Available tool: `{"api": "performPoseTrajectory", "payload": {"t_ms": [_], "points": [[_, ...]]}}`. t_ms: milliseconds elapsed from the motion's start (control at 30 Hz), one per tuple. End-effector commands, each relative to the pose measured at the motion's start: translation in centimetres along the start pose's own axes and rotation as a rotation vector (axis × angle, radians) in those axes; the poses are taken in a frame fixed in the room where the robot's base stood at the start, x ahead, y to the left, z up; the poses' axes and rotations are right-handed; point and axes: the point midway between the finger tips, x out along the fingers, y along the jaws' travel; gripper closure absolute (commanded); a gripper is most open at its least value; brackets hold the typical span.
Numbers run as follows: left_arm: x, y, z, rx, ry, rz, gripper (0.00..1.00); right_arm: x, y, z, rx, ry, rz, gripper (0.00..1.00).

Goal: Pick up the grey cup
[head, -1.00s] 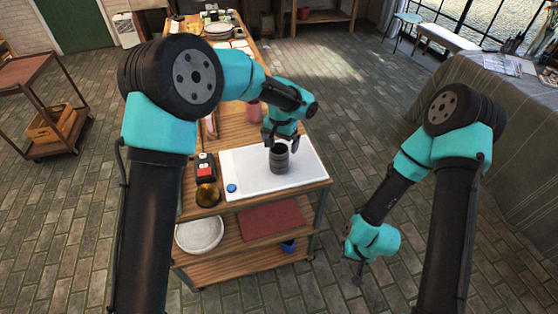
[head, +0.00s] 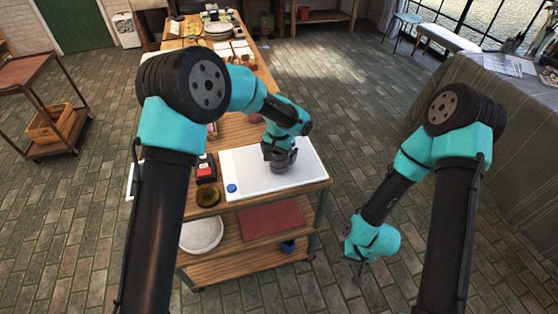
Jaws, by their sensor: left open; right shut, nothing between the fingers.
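The grey cup (head: 284,164) stands on the white board (head: 253,187) at the near end of the wooden table. My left gripper (head: 279,149) is right above the cup and covers its top. It is open, but its fingertips are partly hidden, so I cannot tell whether they touch the cup. My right gripper (head: 359,279) hangs to the right of the table over the floor. It is shut and empty.
A small blue object (head: 231,188) lies on the board's left part. A red and black box (head: 205,170) and a round amber-brown object (head: 207,195) are left of the board. The board right of the cup is clear.

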Motion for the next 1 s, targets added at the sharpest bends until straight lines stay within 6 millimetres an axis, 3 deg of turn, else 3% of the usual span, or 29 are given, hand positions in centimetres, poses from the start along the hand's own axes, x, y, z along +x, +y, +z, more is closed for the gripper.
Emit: {"api": "performPoseTrajectory", "payload": {"t_ms": [433, 1000], "points": [[-0.01, 0.02, 0.00, 0.000, 0.000, 0.000, 0.00, 0.00, 0.00, 0.00, 0.000, 0.000, 0.000, 1.00], [-0.02, 0.02, 0.00, 0.000, 0.000, 0.000, 0.55, 0.00, 0.00, 0.00, 0.000, 0.000, 0.000, 1.00]]}}
